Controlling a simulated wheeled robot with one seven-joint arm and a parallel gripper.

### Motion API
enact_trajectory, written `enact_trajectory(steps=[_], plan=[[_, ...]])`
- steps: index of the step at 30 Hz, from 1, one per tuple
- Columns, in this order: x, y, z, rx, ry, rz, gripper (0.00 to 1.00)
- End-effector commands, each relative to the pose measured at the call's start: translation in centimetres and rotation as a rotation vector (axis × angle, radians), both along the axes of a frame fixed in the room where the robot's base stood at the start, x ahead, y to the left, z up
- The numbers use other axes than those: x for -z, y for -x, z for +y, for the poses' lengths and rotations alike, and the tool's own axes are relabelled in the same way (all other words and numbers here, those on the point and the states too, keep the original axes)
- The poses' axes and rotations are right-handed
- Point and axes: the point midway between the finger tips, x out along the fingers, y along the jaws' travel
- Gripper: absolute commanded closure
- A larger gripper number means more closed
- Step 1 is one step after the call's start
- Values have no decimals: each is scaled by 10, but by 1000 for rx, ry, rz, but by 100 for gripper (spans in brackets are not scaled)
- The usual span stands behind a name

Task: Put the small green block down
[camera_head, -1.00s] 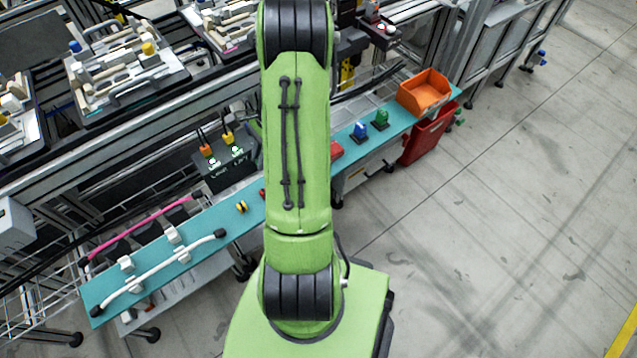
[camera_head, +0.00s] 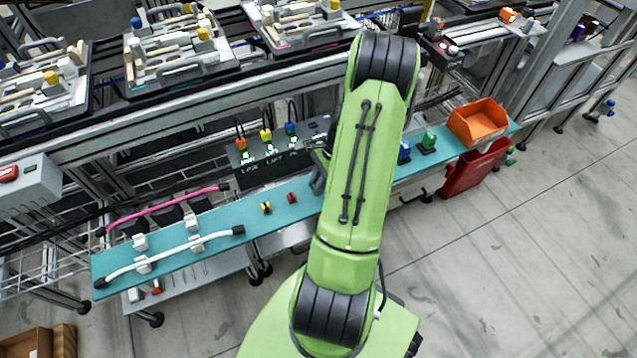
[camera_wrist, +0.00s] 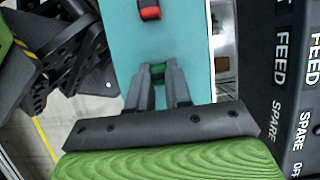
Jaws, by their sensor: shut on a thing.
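The small green block (camera_wrist: 158,72) shows in the wrist view between the fingertips of my gripper (camera_wrist: 158,80). My gripper is shut on it, over the teal shelf (camera_wrist: 118,28). I cannot tell whether the block touches the shelf. In the head view the block is hidden and only part of my gripper (camera_head: 318,175) shows beside my green arm. A small red block (camera_wrist: 149,10) lies on the shelf ahead of the fingertips; in the head view it (camera_head: 292,198) sits right of a small yellow block (camera_head: 266,208).
A dark labelled box (camera_head: 270,165) with coloured plugs stands behind the shelf. Cables (camera_head: 170,255) in white clips lie at the shelf's left. A blue piece (camera_head: 404,152), a green piece (camera_head: 428,143) and an orange bin (camera_head: 478,123) stand at its right. A red bin (camera_head: 470,172) hangs below.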

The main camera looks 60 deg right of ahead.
Motion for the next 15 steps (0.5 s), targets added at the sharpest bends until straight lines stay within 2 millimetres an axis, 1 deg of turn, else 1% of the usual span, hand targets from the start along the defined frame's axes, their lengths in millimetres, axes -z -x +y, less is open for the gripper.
enact_trajectory(steps=[2,3,8,15], plan=[[3,0,0,0,-1,-1,100],[4,0,0,0,-1,-1,80],[3,0,0,0,0,0,56],[2,0,0,0,0,0,56]])
